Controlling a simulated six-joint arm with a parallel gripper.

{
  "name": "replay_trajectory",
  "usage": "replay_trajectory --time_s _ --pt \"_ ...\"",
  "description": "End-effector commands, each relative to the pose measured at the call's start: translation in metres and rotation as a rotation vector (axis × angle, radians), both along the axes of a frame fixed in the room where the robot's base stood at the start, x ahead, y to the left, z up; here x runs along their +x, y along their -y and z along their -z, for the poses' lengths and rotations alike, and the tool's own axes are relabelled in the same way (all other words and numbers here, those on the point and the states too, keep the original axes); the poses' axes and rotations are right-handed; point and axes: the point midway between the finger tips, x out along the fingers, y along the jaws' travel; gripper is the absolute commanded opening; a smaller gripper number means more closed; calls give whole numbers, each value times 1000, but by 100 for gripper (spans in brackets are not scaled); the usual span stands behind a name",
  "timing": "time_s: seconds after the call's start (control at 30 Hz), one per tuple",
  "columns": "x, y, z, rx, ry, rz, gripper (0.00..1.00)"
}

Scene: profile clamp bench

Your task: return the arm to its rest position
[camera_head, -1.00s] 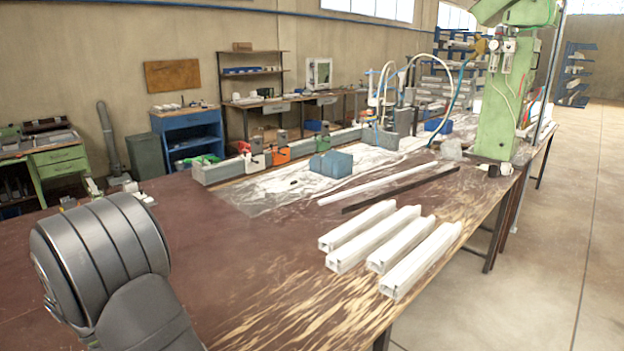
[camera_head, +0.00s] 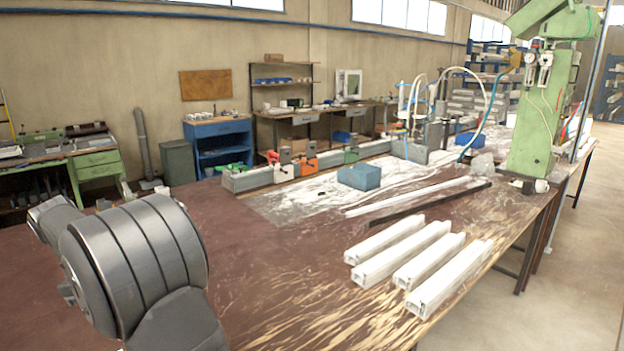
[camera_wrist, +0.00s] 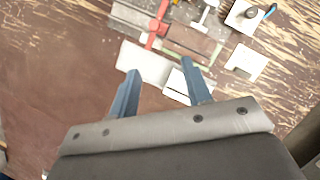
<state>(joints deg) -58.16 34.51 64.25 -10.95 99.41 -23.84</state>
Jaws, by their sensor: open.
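My gripper (camera_wrist: 158,92) shows in the wrist view with its two blue-grey fingers spread apart and nothing between them. It is above the brown worn bench top (camera_wrist: 60,60). Past the fingertips, several parts lie on the bench, among them a red-handled clamp (camera_wrist: 155,30) and a white block (camera_wrist: 145,62). In the head view my dark grey arm stands at the lower left, over the bench (camera_head: 260,260). The gripper itself does not show there.
Several white profiles (camera_head: 400,255) lie at the front right. A blue block (camera_head: 359,176) sits near the clamp rail (camera_head: 250,180). A green machine column (camera_head: 537,130) stands at the back right. The left bench is clear.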

Motion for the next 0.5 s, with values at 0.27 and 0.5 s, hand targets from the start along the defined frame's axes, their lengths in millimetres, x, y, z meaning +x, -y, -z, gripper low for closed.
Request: replay_trajectory --time_s 0.27,0.5 --pt "1 9 -15 42 79 234 45" --pt "1 15 -27 71 137 426 45"
